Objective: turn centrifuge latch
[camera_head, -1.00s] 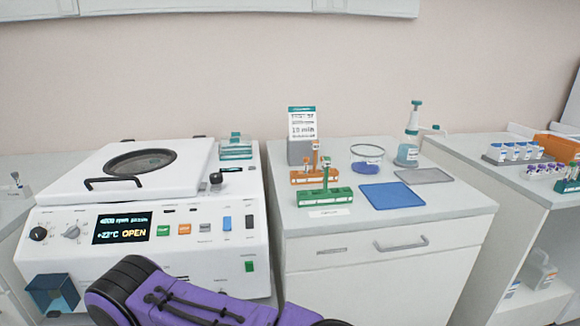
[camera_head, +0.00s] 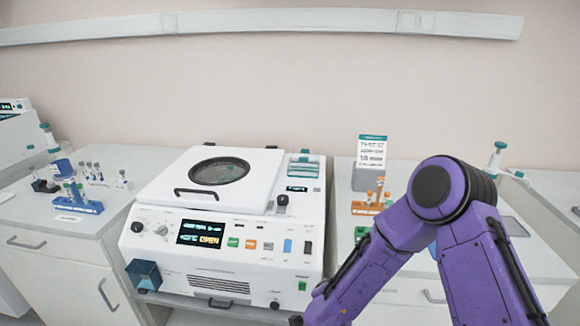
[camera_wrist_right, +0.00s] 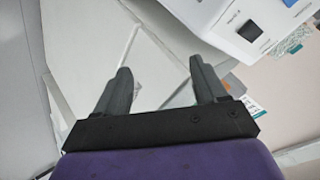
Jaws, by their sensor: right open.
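The white centrifuge (camera_head: 150,222) stands in the middle of the head view with its lid down and its display reading OPEN. A small black latch knob (camera_head: 282,200) sits on its top at the lid's right side. The lid has a round dark window (camera_head: 219,171) and a black front handle (camera_head: 197,193). My right arm reaches in front of the neighbouring cabinet, below and right of the latch. In the right wrist view my right gripper (camera_wrist_right: 160,85) is open and empty, apart from the centrifuge corner (camera_wrist_right: 250,25) at the upper right. My left gripper is out of view.
The right cabinet carries an orange tube rack (camera_head: 365,208) and a sign (camera_head: 372,151), partly behind my arm. The left cabinet carries a blue tube rack (camera_head: 80,207). A blue box (camera_head: 144,275) juts from the centrifuge's lower left front. The space above the lid is clear.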

